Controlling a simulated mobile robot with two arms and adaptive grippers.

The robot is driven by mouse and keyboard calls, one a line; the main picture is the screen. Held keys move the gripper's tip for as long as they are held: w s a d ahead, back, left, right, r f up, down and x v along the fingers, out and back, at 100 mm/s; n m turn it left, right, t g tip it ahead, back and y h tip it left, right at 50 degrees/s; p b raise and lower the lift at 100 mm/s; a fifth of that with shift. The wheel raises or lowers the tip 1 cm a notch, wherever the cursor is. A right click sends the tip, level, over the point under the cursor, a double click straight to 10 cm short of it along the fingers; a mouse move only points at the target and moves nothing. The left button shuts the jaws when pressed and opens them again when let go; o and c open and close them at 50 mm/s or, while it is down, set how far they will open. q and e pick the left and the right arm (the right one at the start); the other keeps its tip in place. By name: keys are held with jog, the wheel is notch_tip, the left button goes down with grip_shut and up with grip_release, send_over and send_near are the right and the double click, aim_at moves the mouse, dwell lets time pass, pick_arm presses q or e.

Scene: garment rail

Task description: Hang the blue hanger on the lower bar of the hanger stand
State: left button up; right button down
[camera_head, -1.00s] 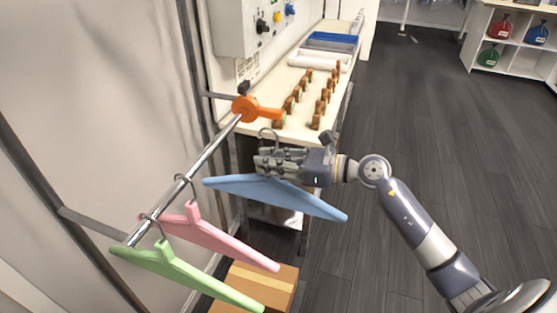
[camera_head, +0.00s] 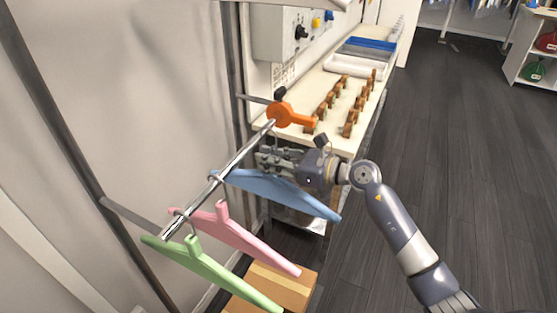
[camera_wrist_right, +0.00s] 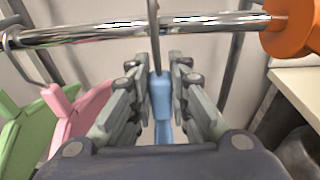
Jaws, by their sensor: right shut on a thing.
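The blue hanger (camera_head: 268,186) is held in my right gripper (camera_head: 264,160), level with the chrome bar (camera_head: 241,154) of the stand and just right of it. In the right wrist view the fingers (camera_wrist_right: 160,72) are shut on the neck of the blue hanger (camera_wrist_right: 161,97). Its metal hook rises across the near side of the bar (camera_wrist_right: 205,27); the hook's top is out of frame, so I cannot tell whether it is over the bar. A pink hanger (camera_head: 238,236) and a green hanger (camera_head: 205,266) hang at the bar's near end. My left gripper is not in view.
An orange end piece (camera_head: 286,115) is at the bar's far end. Behind it stands a workbench (camera_head: 312,92) with several brown-and-green items and trays. A cardboard box (camera_head: 282,287) is on the floor below the hangers. Open dark floor lies to the right.

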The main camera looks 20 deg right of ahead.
aim_at(257, 171)
jog(key=shift+r+x, duration=0.2)
jog(key=shift+x, duration=0.85)
jog(key=shift+r+x, duration=0.25)
jog(key=shift+x, duration=0.8)
jog(key=shift+f+b, duration=1.2)
jog(key=shift+f, duration=0.35)
jog(key=c, duration=1.4)
grip_release()
